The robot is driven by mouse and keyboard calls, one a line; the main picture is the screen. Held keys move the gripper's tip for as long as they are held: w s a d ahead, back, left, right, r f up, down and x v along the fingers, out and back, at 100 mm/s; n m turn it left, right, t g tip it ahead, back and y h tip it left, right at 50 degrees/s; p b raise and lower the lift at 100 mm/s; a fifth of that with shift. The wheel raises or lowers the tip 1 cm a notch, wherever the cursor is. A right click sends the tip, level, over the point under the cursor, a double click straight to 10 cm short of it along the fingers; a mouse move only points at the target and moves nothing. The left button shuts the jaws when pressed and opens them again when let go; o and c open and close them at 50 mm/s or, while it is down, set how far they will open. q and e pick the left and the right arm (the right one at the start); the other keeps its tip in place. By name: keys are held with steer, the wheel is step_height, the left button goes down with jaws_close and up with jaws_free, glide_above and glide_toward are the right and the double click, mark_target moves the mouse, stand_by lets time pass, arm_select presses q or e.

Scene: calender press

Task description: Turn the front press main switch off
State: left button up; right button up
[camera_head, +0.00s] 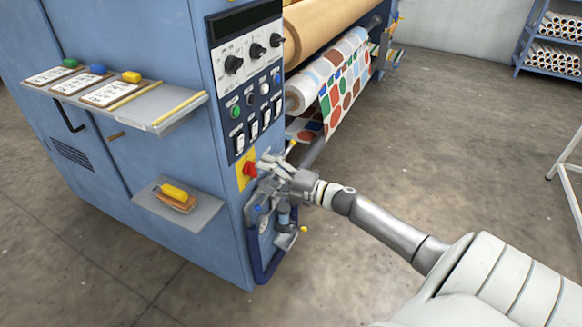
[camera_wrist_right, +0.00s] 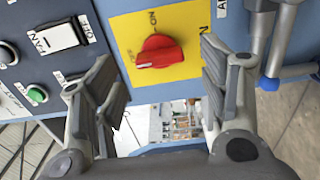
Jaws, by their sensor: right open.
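The main switch is a red rotary knob (camera_head: 249,170) on a yellow plate (camera_head: 241,182), low on the front edge of the blue press cabinet. In the right wrist view the red knob (camera_wrist_right: 157,52) sits on its yellow plate (camera_wrist_right: 194,22), with ON lettering above it and a white mark at its left end. My right gripper (camera_head: 266,172) is open just in front of the switch. In the right wrist view its fingers stand either side of the knob with gaps, and nothing is between the pads. My left gripper is not in view.
Above the switch is a control panel (camera_head: 246,85) with black knobs, rocker switches and a green button. Grey fittings (camera_head: 284,238) lie below my right gripper. Shelves (camera_head: 160,108) with clipboards and a brush (camera_head: 176,198) stick out at left. Patterned fabric (camera_head: 341,88) hangs behind.

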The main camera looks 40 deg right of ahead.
steer(key=v, duration=0.8)
steer(key=shift+s, duration=0.3)
